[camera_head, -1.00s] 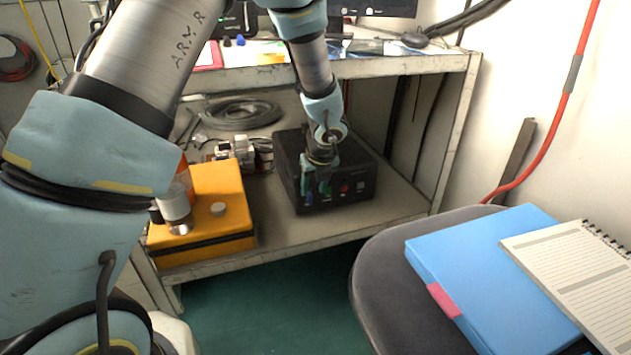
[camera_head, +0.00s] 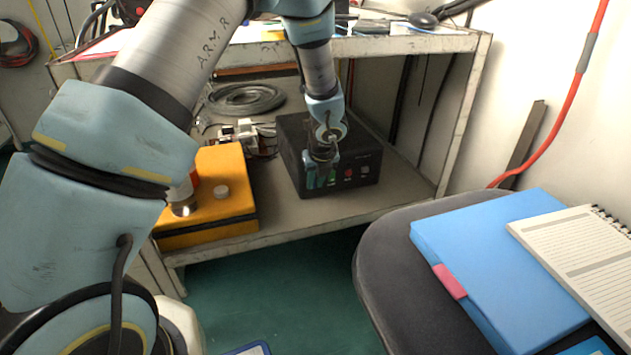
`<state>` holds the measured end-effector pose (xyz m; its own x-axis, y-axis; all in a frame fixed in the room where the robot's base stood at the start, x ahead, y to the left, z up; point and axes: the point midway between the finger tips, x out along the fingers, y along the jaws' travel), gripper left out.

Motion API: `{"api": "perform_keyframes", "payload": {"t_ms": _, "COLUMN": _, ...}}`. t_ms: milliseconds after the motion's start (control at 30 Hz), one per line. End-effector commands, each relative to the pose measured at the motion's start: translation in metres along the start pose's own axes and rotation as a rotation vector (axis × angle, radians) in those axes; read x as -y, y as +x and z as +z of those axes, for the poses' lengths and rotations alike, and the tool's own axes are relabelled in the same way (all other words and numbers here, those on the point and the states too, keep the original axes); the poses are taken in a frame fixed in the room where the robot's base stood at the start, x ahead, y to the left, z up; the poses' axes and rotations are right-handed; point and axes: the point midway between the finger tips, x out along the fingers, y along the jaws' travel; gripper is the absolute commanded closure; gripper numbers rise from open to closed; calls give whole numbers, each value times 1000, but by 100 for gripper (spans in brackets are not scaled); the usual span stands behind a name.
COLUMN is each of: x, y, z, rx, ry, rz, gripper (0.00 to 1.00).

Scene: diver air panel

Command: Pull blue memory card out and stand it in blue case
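A black box (camera_head: 351,158) stands on the lower shelf, with small coloured parts on its front face. My gripper (camera_head: 321,177) is at the left part of that face and covers much of it. Its fingers are small and dark here, so I cannot tell whether they are open or shut. A green part (camera_head: 333,180) shows beside the fingers and a red part (camera_head: 349,173) to the right. I cannot make out the blue memory card for sure behind the gripper. No blue case is clearly recognisable.
A yellow-orange case (camera_head: 215,185) stands left of the black box. A coiled cable (camera_head: 245,98) lies behind. The grey chair (camera_head: 385,240) at right bears a blue folder (camera_head: 500,255) and a notepad (camera_head: 575,250). A blue-edged object (camera_head: 250,349) shows at the bottom edge.

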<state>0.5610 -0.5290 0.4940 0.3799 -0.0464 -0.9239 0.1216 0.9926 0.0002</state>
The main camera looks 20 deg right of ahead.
Motion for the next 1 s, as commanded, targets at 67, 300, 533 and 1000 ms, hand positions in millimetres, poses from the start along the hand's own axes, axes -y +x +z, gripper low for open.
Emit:
{"api": "perform_keyframes", "payload": {"t_ms": 67, "x": 0, "y": 0, "z": 0, "rx": 0, "ry": 0, "rz": 0, "gripper": 90}}
{"api": "perform_keyframes", "payload": {"t_ms": 300, "x": 0, "y": 0, "z": 0, "rx": 0, "ry": 0, "rz": 0, "gripper": 100}}
{"api": "perform_keyframes", "payload": {"t_ms": 533, "x": 0, "y": 0, "z": 0, "rx": 0, "ry": 0, "rz": 0, "gripper": 100}}
{"api": "perform_keyframes", "payload": {"t_ms": 1000, "x": 0, "y": 0, "z": 0, "rx": 0, "ry": 0, "rz": 0, "gripper": 100}}
